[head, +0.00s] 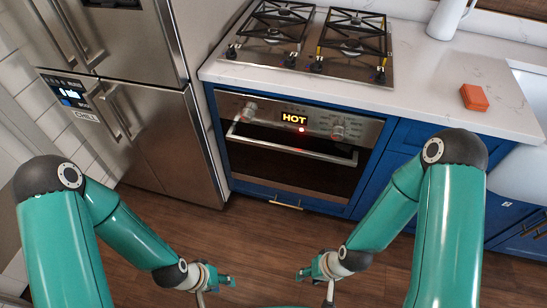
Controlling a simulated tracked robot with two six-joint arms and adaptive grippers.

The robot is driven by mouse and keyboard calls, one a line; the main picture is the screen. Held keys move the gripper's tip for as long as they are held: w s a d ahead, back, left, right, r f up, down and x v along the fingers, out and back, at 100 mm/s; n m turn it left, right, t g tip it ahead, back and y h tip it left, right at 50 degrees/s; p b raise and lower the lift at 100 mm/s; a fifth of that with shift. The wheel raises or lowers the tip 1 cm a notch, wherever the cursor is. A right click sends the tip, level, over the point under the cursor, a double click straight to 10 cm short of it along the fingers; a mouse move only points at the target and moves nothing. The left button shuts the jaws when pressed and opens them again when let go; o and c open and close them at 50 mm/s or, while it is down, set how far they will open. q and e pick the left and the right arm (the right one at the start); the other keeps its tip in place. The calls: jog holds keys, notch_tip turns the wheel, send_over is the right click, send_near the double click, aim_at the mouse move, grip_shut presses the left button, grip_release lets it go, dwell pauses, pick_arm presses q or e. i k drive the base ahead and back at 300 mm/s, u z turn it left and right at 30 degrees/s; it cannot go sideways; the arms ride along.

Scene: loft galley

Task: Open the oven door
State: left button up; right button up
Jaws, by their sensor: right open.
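The oven (365,130) is built into the blue cabinets under the cooktop, with a lit display reading HOT. Its dark-glass door (275,168) looks shut. A long silver bar handle (290,148) runs across the top of the door. My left gripper (217,290) is low in the head view, in front of and below the oven, apart from the handle; its fingers look spread and empty. My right gripper (315,283) is to its right at a similar height, open and empty, also apart from the door.
A steel refrigerator (150,140) stands left of the oven. The gas cooktop (310,40) is above it. An orange block (474,97) and a white pitcher (446,18) are on the white counter (430,85). The wooden floor (260,235) before the oven is clear.

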aim_at(320, 169)
jog(key=z, duration=0.2)
jog(key=i, duration=0.9)
jog(key=u, duration=0.1)
